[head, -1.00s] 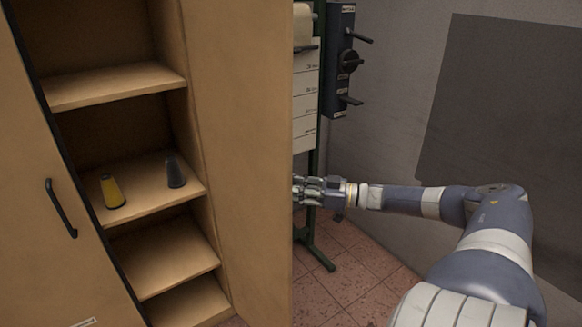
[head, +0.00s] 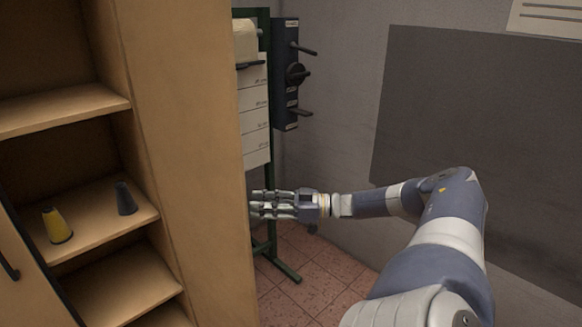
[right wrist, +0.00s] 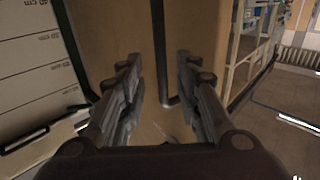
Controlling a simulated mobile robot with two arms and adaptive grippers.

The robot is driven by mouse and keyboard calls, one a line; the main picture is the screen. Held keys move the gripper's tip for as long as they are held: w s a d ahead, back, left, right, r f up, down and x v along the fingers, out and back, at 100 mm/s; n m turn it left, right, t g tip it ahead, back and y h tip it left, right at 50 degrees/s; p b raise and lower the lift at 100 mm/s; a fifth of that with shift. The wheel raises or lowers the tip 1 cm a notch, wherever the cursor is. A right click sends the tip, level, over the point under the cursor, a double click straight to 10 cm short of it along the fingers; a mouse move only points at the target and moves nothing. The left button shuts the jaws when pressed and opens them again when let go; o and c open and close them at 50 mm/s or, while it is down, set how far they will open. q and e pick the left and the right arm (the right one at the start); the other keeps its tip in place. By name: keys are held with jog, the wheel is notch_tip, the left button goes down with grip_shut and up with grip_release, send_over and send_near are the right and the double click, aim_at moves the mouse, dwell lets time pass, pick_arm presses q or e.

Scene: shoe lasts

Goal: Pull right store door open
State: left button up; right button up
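The right store door (head: 196,170) is a tan wooden panel standing swung out from the cabinet, its inner face toward me in the head view. Its black bar handle (right wrist: 159,50) shows in the right wrist view on the outer face, hidden in the head view. My right gripper (head: 256,204) is beside the door's outer side, fingertips near its edge. In the right wrist view my right gripper (right wrist: 160,68) is open, with the handle visible in the gap between the fingers; I see no finger closed on it. My left gripper is out of view.
The left door's handle (head: 8,264) shows at the left edge. A green stand (head: 264,180) and grey wall lie beyond the gripper. Red tiled floor (head: 318,278) is clear.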

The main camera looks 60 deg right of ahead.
jog(key=v, duration=0.7)
jog(key=shift+s+d, duration=0.15)
jog(key=shift+s, duration=0.15)
jog(key=shift+f, duration=0.15)
